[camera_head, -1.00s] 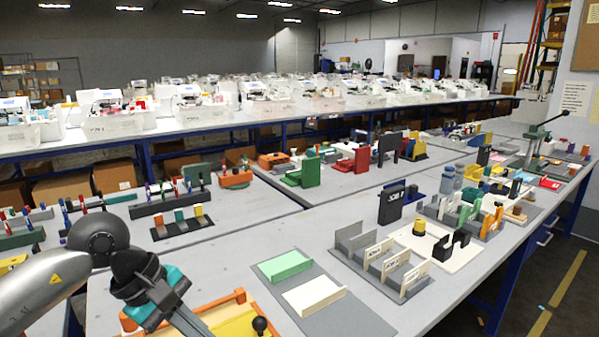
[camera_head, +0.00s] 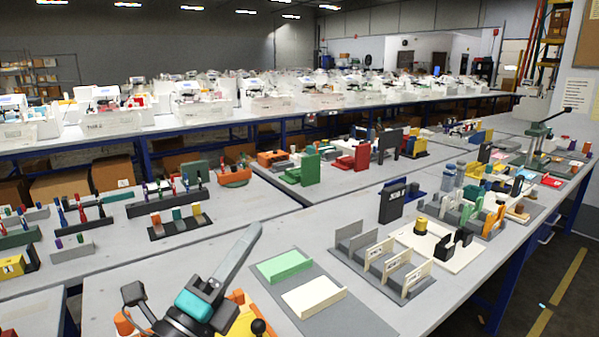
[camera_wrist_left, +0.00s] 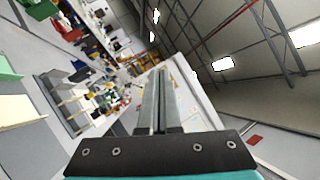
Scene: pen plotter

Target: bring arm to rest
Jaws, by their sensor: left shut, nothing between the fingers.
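My left gripper (camera_head: 250,234) is raised over the near table, its long grey fingers shut with nothing between them, pointing up and to the right. In the left wrist view the two fingers (camera_wrist_left: 158,80) lie together in front of a tilted view of the room and ceiling. Below and behind the gripper is the orange-framed pen plotter (camera_head: 241,322) with a yellow bed and a black knob (camera_head: 258,327). My gripper and wrist hide much of it. The gripper appears apart from it. My right gripper is not in view.
A grey mat (camera_head: 334,304) with a green block (camera_head: 284,266) and a cream block (camera_head: 313,297) lies right of the gripper. Farther right stands a slotted rack (camera_head: 408,284). The table left of the gripper has bare room.

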